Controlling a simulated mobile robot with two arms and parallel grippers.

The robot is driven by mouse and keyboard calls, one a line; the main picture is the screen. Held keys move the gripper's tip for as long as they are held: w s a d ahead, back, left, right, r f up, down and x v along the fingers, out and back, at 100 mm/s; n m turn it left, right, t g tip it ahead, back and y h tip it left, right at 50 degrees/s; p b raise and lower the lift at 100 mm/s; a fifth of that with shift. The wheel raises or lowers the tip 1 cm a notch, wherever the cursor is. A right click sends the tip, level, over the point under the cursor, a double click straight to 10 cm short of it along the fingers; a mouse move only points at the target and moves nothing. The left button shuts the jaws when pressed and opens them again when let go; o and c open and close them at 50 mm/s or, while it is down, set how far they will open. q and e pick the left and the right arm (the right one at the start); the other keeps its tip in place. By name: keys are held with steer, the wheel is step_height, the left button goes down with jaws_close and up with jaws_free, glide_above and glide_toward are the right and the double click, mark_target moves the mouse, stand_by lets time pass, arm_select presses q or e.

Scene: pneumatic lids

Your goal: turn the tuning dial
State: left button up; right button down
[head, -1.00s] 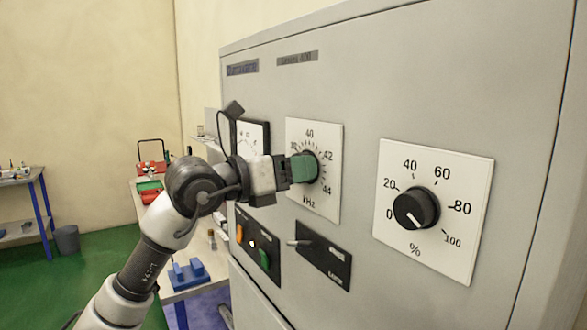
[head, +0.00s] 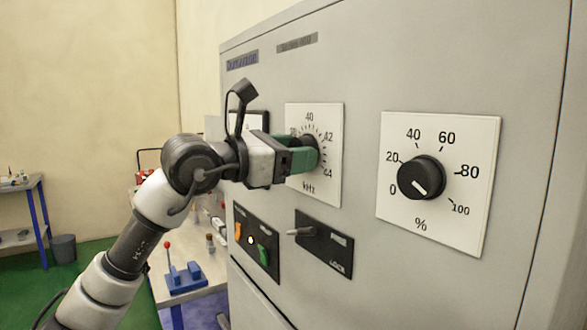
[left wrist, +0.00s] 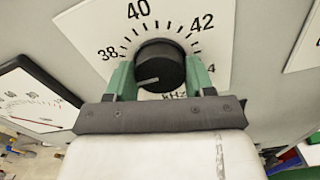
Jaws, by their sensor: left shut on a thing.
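The tuning dial is a dark round knob (left wrist: 159,66) on a white kHz scale plate (left wrist: 85,25), marked 38, 40, 42 and 44. In the left wrist view its light pointer line lies toward the lower left. My left gripper (head: 305,155) has green fingers, one on each side of the knob, and is shut on it. In the head view the fingers hide most of the knob, while the kHz plate (head: 331,185) shows around them. My right gripper is in neither view.
Right of the kHz plate is a black percent knob (head: 421,178) on a white plate. Below are a lever switch panel (head: 325,248) and a panel with orange and green buttons (head: 257,242). A meter (left wrist: 35,100) is left of the dial. A bench (head: 205,270) stands at lower left.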

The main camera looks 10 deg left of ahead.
arm_select(q)
steer(key=m+b, duration=0.4)
steer(key=m, duration=0.3)
steer(key=shift+m, duration=0.7)
steer(key=o, duration=0.9)
